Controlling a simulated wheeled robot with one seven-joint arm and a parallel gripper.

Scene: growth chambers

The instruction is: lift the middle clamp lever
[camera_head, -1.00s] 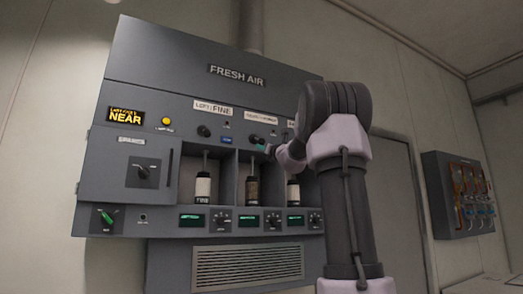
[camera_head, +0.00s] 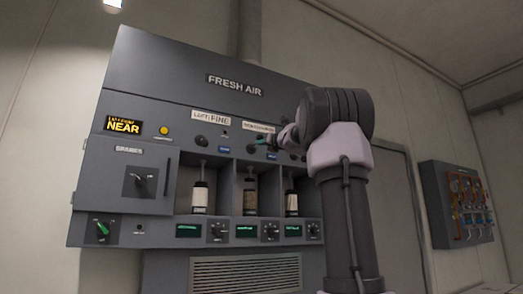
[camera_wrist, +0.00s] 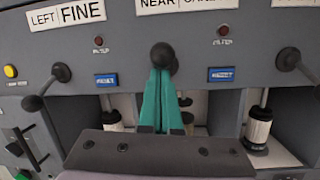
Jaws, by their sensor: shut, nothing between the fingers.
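The middle clamp lever (camera_wrist: 163,54) is a dark knob-ended lever under the middle label in the wrist view. Its round end shows just above my fingertips, and its pivot is mostly hidden behind it. My gripper (camera_wrist: 161,73) has teal fingers closed together, with nothing between them. The fingertips are right below the lever's knob, touching or nearly so; I cannot tell which. In the head view my gripper (camera_head: 264,141) is at the middle of the panel, and my arm covers the right part of the lever row.
Below are open bays with canisters (camera_head: 200,197) and dividing walls. A wall box (camera_head: 457,205) hangs far right.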

